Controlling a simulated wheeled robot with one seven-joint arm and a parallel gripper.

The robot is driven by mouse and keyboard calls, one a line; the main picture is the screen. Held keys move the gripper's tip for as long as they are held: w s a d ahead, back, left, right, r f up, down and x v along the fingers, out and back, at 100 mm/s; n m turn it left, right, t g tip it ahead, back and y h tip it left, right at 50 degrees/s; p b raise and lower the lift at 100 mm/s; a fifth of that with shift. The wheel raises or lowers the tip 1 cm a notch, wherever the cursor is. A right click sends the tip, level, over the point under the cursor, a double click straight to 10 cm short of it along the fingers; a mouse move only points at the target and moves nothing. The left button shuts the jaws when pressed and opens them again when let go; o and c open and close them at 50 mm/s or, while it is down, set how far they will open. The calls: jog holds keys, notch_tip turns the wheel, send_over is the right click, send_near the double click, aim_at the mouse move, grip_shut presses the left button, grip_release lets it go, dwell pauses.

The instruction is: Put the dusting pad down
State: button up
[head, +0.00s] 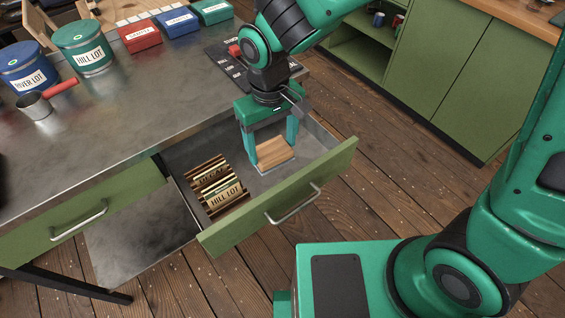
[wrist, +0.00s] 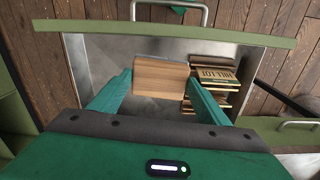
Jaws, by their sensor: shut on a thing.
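The dusting pad (head: 274,151) is a small block with a wooden top and a thin pale layer along its lower edge. My gripper (head: 272,150) is shut on it, one finger on each side. In the head view the pad is over the right part of the open drawer (head: 327,166). In the wrist view the pad (wrist: 161,77) sits between the two green fingertips, over the bare drawer floor (wrist: 125,56). I cannot tell whether its underside touches the floor.
A wooden rack of label cards (head: 217,187), one reading HILL LOT, lies in the drawer left of the pad. The grey worktop (head: 128,112) above holds tins (head: 82,47), small boxes (head: 139,37) and a scoop (head: 36,106). Green cabinets (head: 440,70) stand behind.

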jog(key=shift+s+a+f+n, duration=0.15)
jog(key=shift+s+a+n, duration=0.1)
jog(key=shift+a, duration=0.15)
jog(key=shift+s+a+f+n, duration=0.15)
jog(key=shift+s+a+n, duration=0.1)
jog(key=shift+a, duration=0.15)
jog(key=shift+w+d+f, duration=1.2)
jog(key=shift+w+f, duration=0.2)
jog(key=shift+f, duration=0.4)
jog(key=shift+w+d+f, duration=1.25)
jog(key=shift+w+f, duration=0.2)
jog(key=shift+f, duration=0.35)
jog(key=shift+w+d+f, duration=1.2)
jog(key=shift+w+f, duration=0.2)
jog(key=shift+f, duration=0.4)
jog(key=shift+f, duration=0.15)
jog(key=o, duration=0.9)
jog(key=shift+o, duration=0.2)
notch_tip(320, 180, up, 12)
